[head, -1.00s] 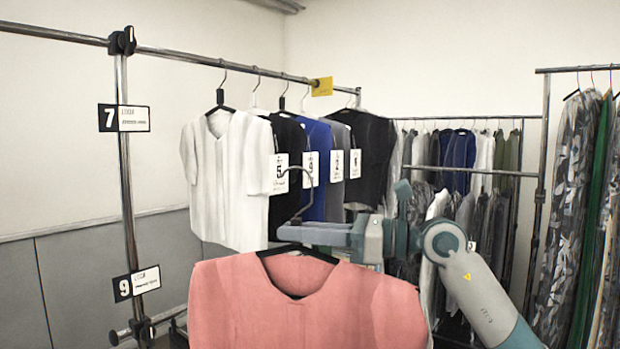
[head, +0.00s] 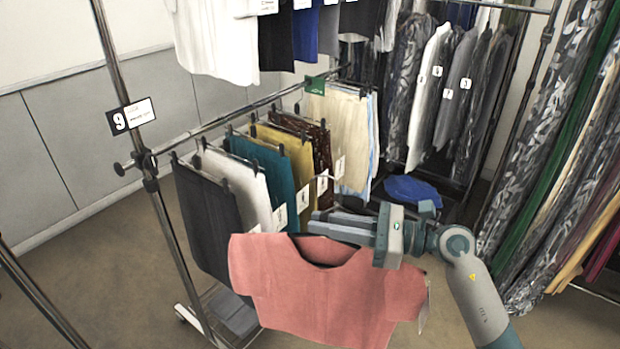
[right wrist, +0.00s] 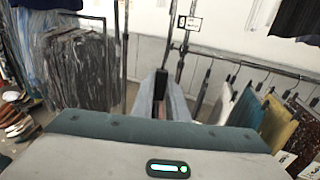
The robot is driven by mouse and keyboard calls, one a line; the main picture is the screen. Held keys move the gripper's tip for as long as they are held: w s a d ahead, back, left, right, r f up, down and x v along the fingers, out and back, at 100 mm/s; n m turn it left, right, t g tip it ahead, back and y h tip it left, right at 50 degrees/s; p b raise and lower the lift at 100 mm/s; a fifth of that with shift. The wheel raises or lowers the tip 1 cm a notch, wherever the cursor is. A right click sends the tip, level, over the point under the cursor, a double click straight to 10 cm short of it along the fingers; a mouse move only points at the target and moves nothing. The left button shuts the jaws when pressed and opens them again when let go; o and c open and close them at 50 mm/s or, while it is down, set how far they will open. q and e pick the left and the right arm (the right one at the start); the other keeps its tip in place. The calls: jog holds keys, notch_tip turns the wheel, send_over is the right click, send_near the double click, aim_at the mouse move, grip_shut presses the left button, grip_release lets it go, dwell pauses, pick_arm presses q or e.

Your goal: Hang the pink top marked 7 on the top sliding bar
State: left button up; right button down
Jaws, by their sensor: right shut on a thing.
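The pink top (head: 310,292) hangs in front of the lower rack in the head view, a little tilted. A white tag (head: 424,306) at its right edge is turned so its mark cannot be read. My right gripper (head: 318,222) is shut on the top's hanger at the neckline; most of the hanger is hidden. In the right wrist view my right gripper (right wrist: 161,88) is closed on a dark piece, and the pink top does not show. The top sliding bar is out of the head view; only lower parts of its tops, such as the white top (head: 213,40), show. My left gripper is not in view.
The lower bar (head: 240,115) carries several trousers, just behind the pink top. A rack post (head: 127,90) with a 9 sign (head: 130,117) stands left. Patterned garments (head: 550,150) hang at right. A blue item (head: 411,189) lies low behind.

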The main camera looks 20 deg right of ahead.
aim_at(348, 265)
jog(key=shift+m+t+h, duration=0.5)
jog(key=shift+m+t, duration=0.1)
jog(key=shift+t, duration=0.2)
jog(key=s+d+f, duration=0.1)
jog(key=f, duration=0.1)
jog(key=s+d+f, duration=0.1)
jog(key=s+f, duration=0.3)
jog(key=shift+s+d+f, duration=0.25)
jog(key=shift+d+f, duration=0.05)
jog(key=shift+d, duration=0.1)
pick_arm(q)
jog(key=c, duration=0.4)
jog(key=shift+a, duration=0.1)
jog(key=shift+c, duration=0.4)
